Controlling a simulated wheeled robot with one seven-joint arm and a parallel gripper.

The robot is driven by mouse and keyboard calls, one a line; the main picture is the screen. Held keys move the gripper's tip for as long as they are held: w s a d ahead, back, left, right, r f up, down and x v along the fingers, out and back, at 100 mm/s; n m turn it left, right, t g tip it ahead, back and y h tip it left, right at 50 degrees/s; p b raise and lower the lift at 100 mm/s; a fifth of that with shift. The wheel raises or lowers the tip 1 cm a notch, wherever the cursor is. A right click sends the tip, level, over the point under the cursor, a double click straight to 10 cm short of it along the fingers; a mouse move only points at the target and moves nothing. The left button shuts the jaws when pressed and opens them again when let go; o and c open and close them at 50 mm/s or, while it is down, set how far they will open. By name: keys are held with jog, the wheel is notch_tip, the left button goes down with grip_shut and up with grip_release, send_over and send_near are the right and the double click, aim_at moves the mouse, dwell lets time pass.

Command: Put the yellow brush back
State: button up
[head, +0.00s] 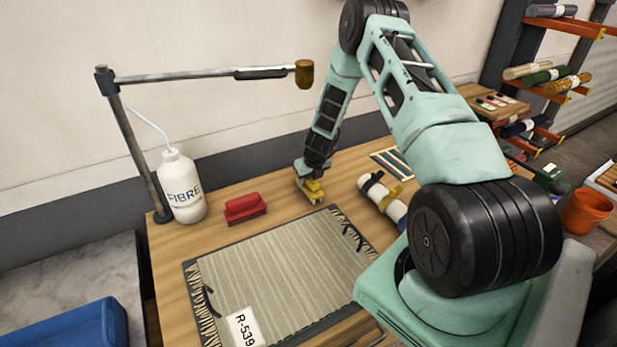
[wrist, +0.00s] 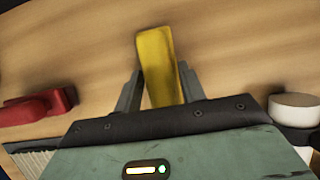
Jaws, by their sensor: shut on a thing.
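The yellow brush (head: 312,191) is in my gripper (head: 310,184), above or on the wooden table beyond the far edge of the rug; I cannot tell whether it touches the wood. In the wrist view the brush's yellow back (wrist: 158,68) sits between the two grey fingers of my gripper (wrist: 160,88), which are shut on it. The brush's bristles are mostly hidden. A red brush (head: 245,207) lies on the table to the left of my gripper; it also shows in the wrist view (wrist: 38,106).
A rug sample (head: 280,270) with a tag R-539 lies in front. A white FIBRE bottle (head: 182,187) and a lamp-like post (head: 135,140) stand at left. A white roll with straps (head: 385,200) and a striped card (head: 393,163) lie right of my gripper. Bare wood shows between the brushes.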

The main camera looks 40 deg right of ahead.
jog(key=o, duration=1.2)
jog(key=shift+f, duration=0.1)
